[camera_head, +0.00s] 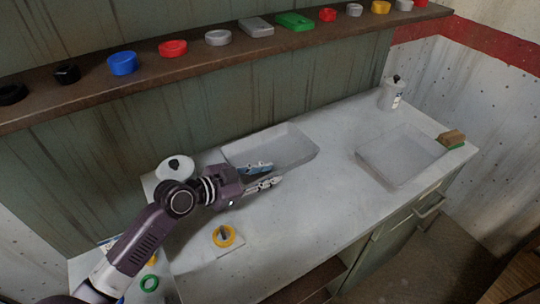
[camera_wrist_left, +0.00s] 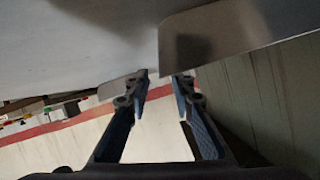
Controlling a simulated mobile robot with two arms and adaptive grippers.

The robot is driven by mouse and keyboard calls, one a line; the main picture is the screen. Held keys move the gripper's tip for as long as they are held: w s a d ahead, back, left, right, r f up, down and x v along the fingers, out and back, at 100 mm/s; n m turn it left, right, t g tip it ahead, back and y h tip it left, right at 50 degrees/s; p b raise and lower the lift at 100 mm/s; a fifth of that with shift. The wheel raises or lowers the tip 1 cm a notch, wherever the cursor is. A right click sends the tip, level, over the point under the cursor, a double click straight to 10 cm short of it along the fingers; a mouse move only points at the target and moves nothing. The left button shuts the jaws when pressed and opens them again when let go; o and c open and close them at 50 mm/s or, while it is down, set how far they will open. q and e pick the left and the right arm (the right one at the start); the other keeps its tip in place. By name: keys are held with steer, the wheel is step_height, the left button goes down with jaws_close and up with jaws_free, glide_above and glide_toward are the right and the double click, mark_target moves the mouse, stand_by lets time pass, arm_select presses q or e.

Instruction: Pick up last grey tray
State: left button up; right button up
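A shallow light grey tray (camera_head: 290,143) lies on the white counter against the back wall, and its side shows close up in the left wrist view (camera_wrist_left: 235,30). A second grey tray (camera_head: 400,155) lies farther right on the counter; a grey edge beyond the fingers in the wrist view (camera_wrist_left: 118,87) may be that tray. My left gripper (camera_head: 270,175) is at the front left part of the first tray. Its fingers are apart (camera_wrist_left: 160,78) with nothing visibly held. I cannot tell whether the tray's rim is between them. My right gripper is not in view.
A wooden shelf (camera_head: 140,85) with several coloured pieces runs above the counter (camera_head: 310,215). A white round pot (camera_head: 173,168) stands left of the first tray. A white canister (camera_head: 390,95) and a sponge (camera_head: 452,138) are at right. A yellow ring (camera_head: 223,236) lies in front.

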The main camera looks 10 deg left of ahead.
mark_target(279, 171)
arm_select(q)
steer(key=p+x, duration=0.1)
steer(key=x, duration=0.4)
steer(key=shift+a+f, duration=0.15)
steer(key=shift+a, duration=0.05)
jaws_close()
